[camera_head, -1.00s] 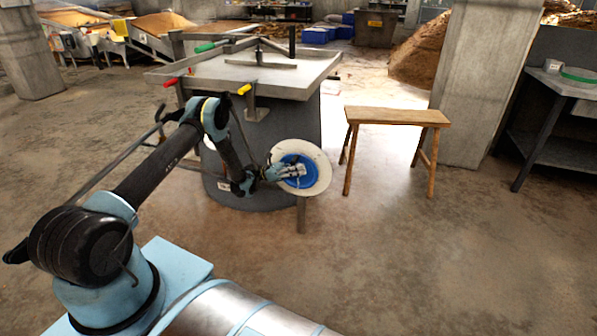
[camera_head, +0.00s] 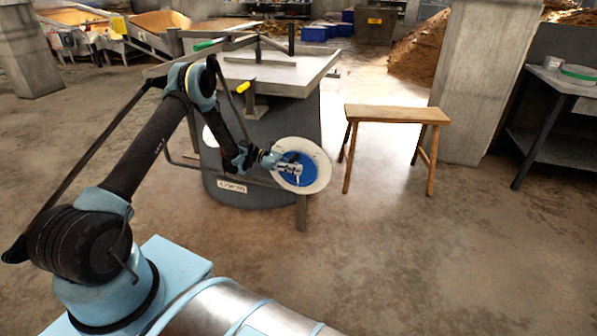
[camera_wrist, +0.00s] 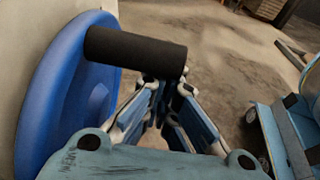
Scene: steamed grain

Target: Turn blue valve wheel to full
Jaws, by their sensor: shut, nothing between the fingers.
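The blue valve wheel (camera_head: 308,177) sits in front of a round pale dial plate (camera_head: 325,166) on the side of the grey vat (camera_head: 262,130). My gripper (camera_head: 296,168) is at the wheel and covers part of its face. In the wrist view the blue wheel (camera_wrist: 45,105) fills the left side, with a black cylindrical handle (camera_wrist: 135,52) sticking out from it to the right. My gripper's fingers (camera_wrist: 162,82) are together with nothing between them. Their tips are close to the handle's free end, which partly hides them; contact cannot be told. Dial markings are too small to read.
A wooden bench (camera_head: 397,116) stands right of the vat. A post (camera_head: 301,212) stands below the dial plate. Pipes run along the vat's left side.

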